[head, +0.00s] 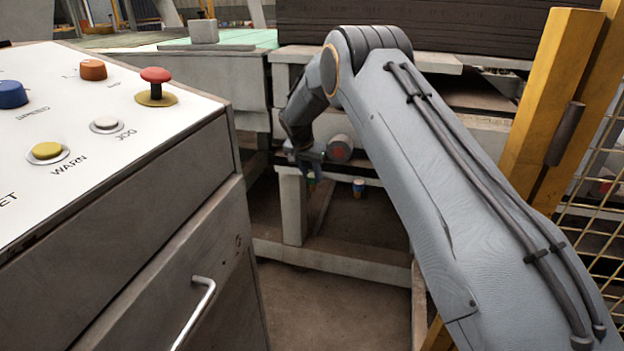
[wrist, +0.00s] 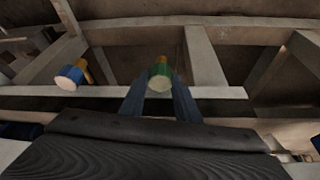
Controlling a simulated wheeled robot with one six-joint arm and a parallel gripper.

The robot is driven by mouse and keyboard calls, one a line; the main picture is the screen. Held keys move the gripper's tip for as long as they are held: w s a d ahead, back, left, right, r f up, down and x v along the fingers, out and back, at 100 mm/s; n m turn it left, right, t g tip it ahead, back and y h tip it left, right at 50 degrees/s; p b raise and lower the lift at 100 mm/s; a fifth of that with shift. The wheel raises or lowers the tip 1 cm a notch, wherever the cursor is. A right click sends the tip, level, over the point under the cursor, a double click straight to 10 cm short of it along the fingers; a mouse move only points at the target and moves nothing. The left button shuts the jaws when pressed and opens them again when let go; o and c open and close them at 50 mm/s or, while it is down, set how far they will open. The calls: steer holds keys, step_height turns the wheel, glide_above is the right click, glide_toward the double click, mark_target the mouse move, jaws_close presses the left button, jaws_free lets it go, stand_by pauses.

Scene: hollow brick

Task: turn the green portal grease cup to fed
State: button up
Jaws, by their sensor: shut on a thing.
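The green portal grease cup (wrist: 160,73) has a pale round face, a green body and a yellowish stem behind. It sits at a grey rail in the middle of the wrist view. My gripper (wrist: 160,82) has one dark blue finger on each side of the cup and is shut on it. In the head view my gripper (head: 309,156) is low under the frame, and the green cup (head: 311,183) shows small just below it. The cup's marks and its turned position are too small to read.
A blue grease cup (wrist: 68,78) sits left of the green one in the wrist view; in the head view it is to the right (head: 358,188). A control console (head: 130,190) stands at left. A yellow post (head: 545,110) with mesh fencing stands at right.

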steer(key=m+b, duration=0.1)
steer(key=m+h+b, duration=0.1)
steer(key=m+b, duration=0.1)
steer(key=shift+w+a+f+m+g, duration=0.15)
steer(key=shift+f+m+g, duration=0.05)
steer(key=shift+m+g, duration=0.1)
steer(key=m+g+b, duration=0.1)
steer(key=m+b, duration=0.2)
steer(key=shift+r+h, duration=0.15)
steer(key=shift+h, duration=0.15)
steer(key=o, duration=1)
steer(key=shift+r, duration=0.1)
steer(key=shift+v, duration=3.85)
steer(key=shift+a, duration=0.1)
